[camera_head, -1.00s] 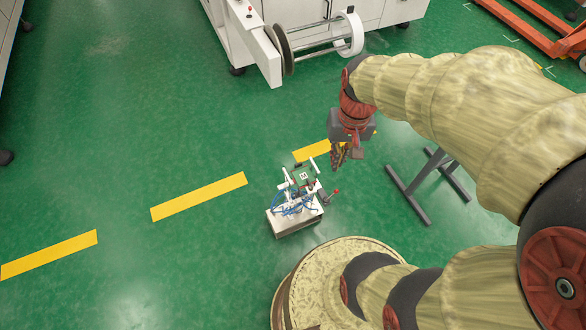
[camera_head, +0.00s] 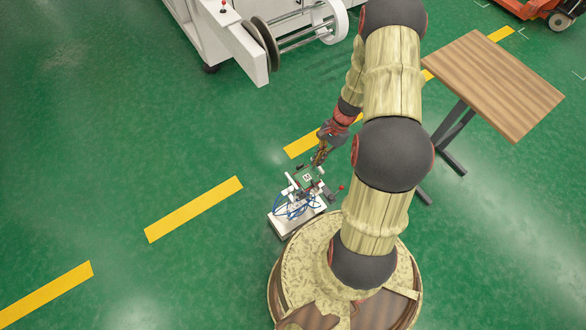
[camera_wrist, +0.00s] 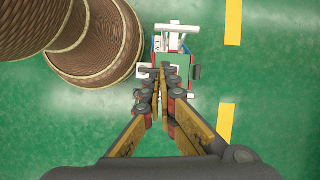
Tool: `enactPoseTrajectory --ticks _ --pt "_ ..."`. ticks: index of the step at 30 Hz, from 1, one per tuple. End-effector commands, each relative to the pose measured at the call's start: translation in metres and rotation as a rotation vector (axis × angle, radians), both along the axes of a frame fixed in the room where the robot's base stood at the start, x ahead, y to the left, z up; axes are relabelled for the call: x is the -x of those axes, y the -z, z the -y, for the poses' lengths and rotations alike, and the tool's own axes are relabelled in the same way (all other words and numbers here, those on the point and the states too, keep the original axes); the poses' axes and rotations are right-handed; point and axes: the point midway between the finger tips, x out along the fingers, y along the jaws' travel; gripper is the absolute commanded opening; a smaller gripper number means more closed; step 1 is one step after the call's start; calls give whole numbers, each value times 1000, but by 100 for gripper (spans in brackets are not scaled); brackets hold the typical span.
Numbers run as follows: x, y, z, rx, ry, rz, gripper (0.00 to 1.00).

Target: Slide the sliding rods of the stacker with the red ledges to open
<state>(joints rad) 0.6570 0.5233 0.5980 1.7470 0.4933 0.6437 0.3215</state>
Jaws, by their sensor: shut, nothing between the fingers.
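A small white device with blue hoses (camera_head: 297,207) stands on a pale block close in front of my base, probably the stacker. It has white rods, a black-and-white marker and a red-knobbed lever at its right. In the wrist view the device (camera_wrist: 178,46) lies under and beyond my fingertips, with white bars, a green face and thin red and blue edges. I cannot make out the red ledges or the rods' positions for sure. My gripper (camera_head: 319,156) is shut and empty, pointing down at the device's far side. Its fingertips (camera_wrist: 166,66) hide part of the device; contact cannot be told.
A wooden-topped table (camera_head: 495,82) stands right of my arm. A white machine with a roll (camera_head: 258,45) stands at the back, and an orange pallet truck (camera_head: 535,10) at the far right. Yellow floor stripes (camera_head: 193,209) cross the green floor, which is open at left.

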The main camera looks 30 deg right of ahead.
Motion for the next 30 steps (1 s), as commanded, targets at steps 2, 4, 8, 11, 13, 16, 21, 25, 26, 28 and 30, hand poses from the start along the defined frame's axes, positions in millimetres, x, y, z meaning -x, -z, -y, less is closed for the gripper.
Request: enactPoseTrajectory --ticks 2,4,8,11,13,16,21,25,26,28,30 --pt "-17 -2 11 29 60 17 0" --pt "-18 -1 12 38 96 9 0" --pt "-17 6 10 40 109 4 0" --pt "-17 19 5 40 108 3 0" --pt "-16 30 0 39 108 2 0" --pt "-16 50 -7 39 106 1 0" --pt "-16 81 -19 40 106 3 0" --pt "-16 96 -32 40 103 4 0" --pt "-16 95 -37 41 103 6 0" --pt "-15 94 -46 41 104 5 0" --pt "-15 93 -54 41 104 5 0"
